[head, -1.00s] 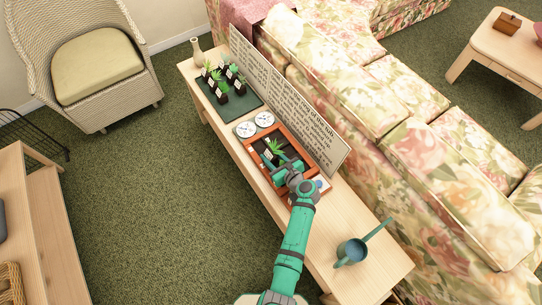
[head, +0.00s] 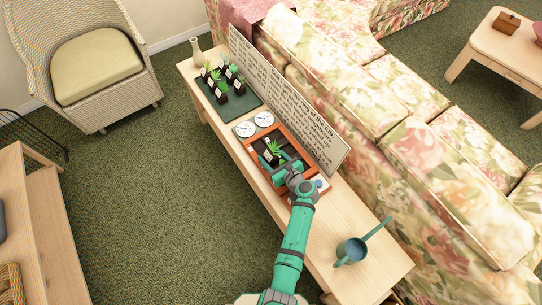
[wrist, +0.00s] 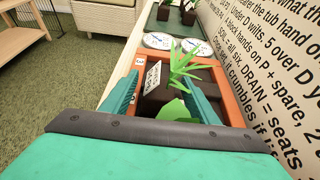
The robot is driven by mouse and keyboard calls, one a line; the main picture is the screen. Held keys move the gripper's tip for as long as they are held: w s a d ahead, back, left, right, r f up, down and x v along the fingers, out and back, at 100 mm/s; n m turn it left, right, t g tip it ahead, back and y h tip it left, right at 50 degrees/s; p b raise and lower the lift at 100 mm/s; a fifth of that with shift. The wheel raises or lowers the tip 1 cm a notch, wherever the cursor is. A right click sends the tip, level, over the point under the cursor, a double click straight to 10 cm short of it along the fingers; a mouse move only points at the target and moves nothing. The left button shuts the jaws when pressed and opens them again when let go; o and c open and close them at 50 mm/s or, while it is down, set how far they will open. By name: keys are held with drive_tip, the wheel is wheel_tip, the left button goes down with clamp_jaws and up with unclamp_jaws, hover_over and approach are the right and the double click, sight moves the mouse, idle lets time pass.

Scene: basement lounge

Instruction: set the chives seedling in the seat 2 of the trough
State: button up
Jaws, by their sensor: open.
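The trough (head: 253,163) is an orange-rimmed box with dark insides on the narrow wooden table; its rim also shows in the wrist view (wrist: 228,84). A seedling with spiky green leaves (head: 274,149) and a white label stands in it. In the wrist view this seedling (wrist: 180,70) is upright just beyond and between my fingers; its label is too small to read surely. My gripper (head: 280,162) is open over the near part of the trough, its fingers (wrist: 160,84) apart on either side of the plant. The seat numbers are mostly hidden.
Several potted seedlings (head: 222,84) stand on a dark green mat (head: 245,103) at the table's far end, beside a vase (head: 196,48). Two white dials (head: 254,125) lie between mat and trough. A text board (head: 300,105) runs along the sofa side. A watering can (head: 352,251) stands near.

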drive_tip(key=shift+s+f, duration=0.25)
drive_tip(key=shift+f, duration=0.1)
drive_tip(key=shift+r, duration=0.35)
drive_tip(key=v, duration=1.1)
drive_tip(key=shift+r, duration=0.4)
drive_tip(key=shift+s+d+r, duration=0.15)
drive_tip(key=shift+s+d, duration=0.05)
drive_tip(key=shift+d, duration=0.1)
drive_tip(key=shift+d, duration=0.15)
drive_tip(key=shift+a, duration=0.35)
